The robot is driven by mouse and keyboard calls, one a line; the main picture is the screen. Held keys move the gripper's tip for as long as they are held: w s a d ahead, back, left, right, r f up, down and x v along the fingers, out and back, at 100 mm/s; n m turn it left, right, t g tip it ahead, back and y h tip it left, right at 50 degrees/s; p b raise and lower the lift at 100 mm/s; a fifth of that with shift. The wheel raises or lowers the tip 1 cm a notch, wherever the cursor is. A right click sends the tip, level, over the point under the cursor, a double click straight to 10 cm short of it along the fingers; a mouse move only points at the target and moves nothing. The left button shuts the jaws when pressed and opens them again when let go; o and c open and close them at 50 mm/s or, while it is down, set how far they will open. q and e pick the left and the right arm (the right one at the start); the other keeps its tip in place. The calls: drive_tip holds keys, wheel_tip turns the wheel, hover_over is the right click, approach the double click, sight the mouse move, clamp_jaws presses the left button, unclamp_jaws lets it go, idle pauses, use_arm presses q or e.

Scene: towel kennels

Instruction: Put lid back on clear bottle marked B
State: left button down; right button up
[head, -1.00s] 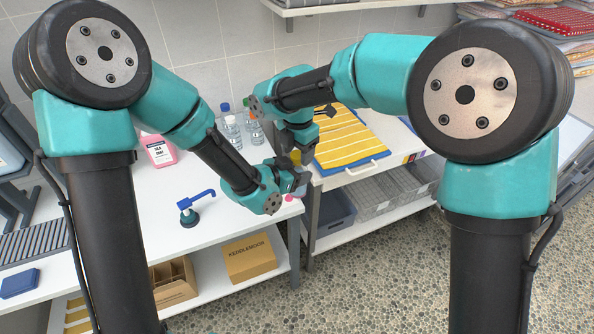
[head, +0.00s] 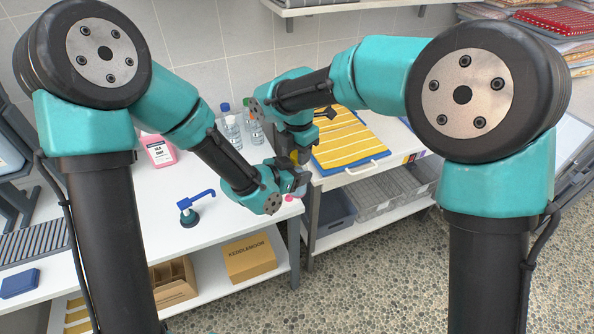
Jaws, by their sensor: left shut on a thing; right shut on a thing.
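My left gripper (head: 298,180) is at the right end of the white table, shut on what looks like the clear bottle, which is mostly hidden by the jaws. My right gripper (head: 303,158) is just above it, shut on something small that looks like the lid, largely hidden. The two grippers are very close together. I cannot tell whether lid and bottle touch, and no letter B can be read there. Several other clear bottles, one of them a clear bottle (head: 233,133) with a blue cap, stand at the back of the table, partly behind my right arm.
A small pink thing (head: 290,198) lies by my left gripper. Yellow striped towels (head: 350,140) lie on a blue tray at right. The table's front middle is clear.

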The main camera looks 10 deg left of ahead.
drive_tip(key=shift+m, duration=1.5)
drive_tip(key=o, duration=1)
drive_tip(key=shift+r, duration=2.3)
drive_tip(key=shift+c, duration=0.3)
